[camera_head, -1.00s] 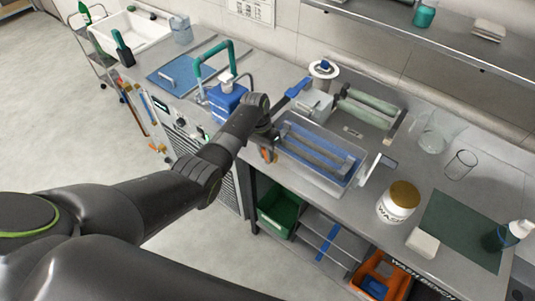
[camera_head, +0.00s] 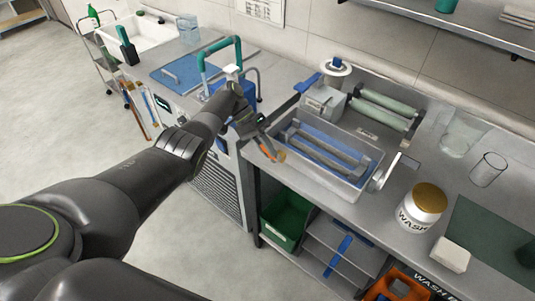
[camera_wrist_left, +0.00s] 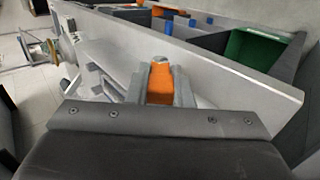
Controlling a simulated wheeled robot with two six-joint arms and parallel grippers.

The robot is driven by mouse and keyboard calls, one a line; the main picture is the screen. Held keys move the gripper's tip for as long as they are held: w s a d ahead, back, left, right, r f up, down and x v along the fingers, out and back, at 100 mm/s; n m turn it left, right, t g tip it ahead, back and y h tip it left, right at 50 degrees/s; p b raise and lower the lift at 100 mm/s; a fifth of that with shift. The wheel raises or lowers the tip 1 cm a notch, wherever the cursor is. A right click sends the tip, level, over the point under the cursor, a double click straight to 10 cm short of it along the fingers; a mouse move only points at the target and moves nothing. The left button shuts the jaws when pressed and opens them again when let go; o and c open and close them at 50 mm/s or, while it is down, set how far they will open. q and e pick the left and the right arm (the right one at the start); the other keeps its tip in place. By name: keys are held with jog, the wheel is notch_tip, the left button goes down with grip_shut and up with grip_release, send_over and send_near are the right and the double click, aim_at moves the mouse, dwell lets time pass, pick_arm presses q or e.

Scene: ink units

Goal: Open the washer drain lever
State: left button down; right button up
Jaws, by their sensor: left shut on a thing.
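The washer is a grey metal basin (camera_head: 318,176) with a blue inside and grey bars across it, on the bench. The drain lever (camera_head: 280,155) is a small orange handle at the washer's left end, partly hidden by my left gripper. My left gripper (camera_head: 268,147) reaches it from the left, pointing down and to the right. In the left wrist view the orange lever (camera_wrist_left: 160,84) sits between grey fingers, and the gripper is shut on it. The lever's pivot is hidden. My right gripper is not in view.
A handled roller unit (camera_head: 322,98) and green rollers (camera_head: 385,107) stand behind the washer. A gold-lidded jar (camera_head: 422,205) stands to its right. A green bin (camera_head: 285,218) sits on the shelf below. A blue unit (camera_head: 245,93) stands left of the washer.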

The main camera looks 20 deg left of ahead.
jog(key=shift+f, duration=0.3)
pick_arm(q)
jog(key=c, duration=1.3)
grip_release()
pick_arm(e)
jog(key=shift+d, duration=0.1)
